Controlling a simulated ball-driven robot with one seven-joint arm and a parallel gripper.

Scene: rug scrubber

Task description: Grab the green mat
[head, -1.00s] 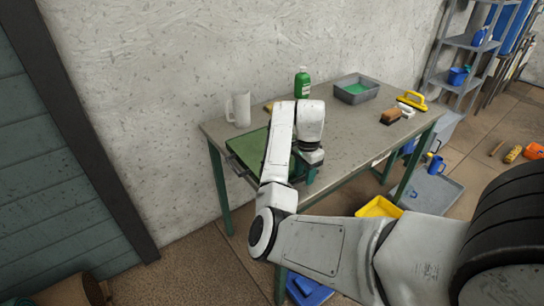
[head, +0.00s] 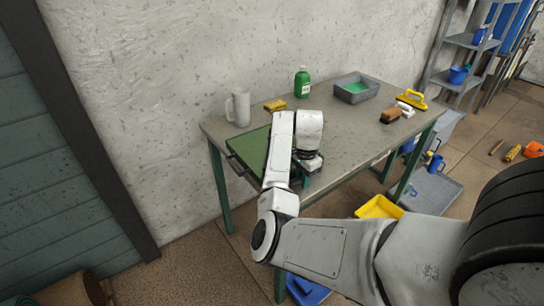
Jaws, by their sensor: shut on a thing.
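The green mat (head: 250,148) lies flat on the left end of the workbench (head: 340,133). My arm crosses in front of its right part and hides some of it. My gripper (head: 304,178) is low at the bench's front edge, at the right side of the mat. Its fingers are mostly hidden behind my wrist. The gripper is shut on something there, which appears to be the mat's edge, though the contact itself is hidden.
On the bench stand a white mug (head: 240,107), a yellow sponge (head: 275,105), a green bottle (head: 302,83), a grey tub (head: 356,89), a brown brush (head: 390,116) and a yellow-handled tool (head: 412,100). A yellow tray (head: 379,207) is below.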

